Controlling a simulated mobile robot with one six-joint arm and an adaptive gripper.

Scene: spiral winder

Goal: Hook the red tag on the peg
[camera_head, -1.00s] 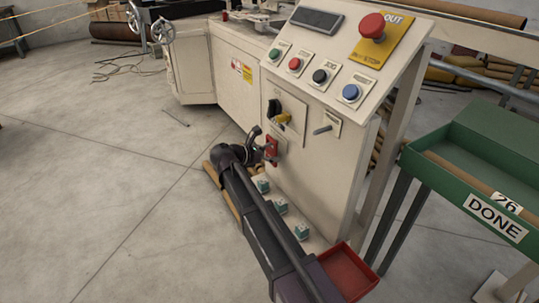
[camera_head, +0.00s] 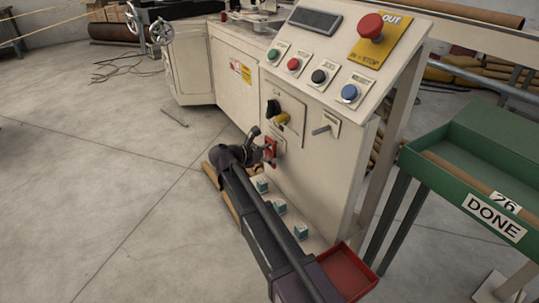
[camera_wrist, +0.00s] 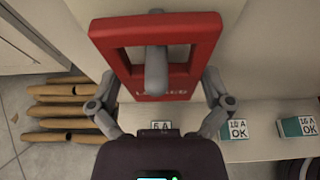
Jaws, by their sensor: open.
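The red tag (camera_head: 270,149) is a frame-shaped plate near the front of the control panel, below the black and yellow switch. In the wrist view the tag (camera_wrist: 205,45) fills the upper middle, with partly hidden lettering on its lower bar. A grey peg (camera_wrist: 156,70) shows through its window, pointing toward the camera. My gripper (camera_wrist: 158,85) is open, one finger at each side of the tag; contact cannot be told. My gripper (camera_head: 259,146) also shows in the head view, partly hidden by its wrist. Another grey peg (camera_head: 321,130) sticks out from a white plate to the right.
The panel (camera_head: 325,180) stands close before my arm. Small teal-and-white blocks (camera_head: 280,206) sit on its lower ledge beside my arm. A red tray (camera_head: 347,270) is at the ledge's near end. A green DONE cart (camera_head: 450,190) stands right. The floor at left is mostly clear.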

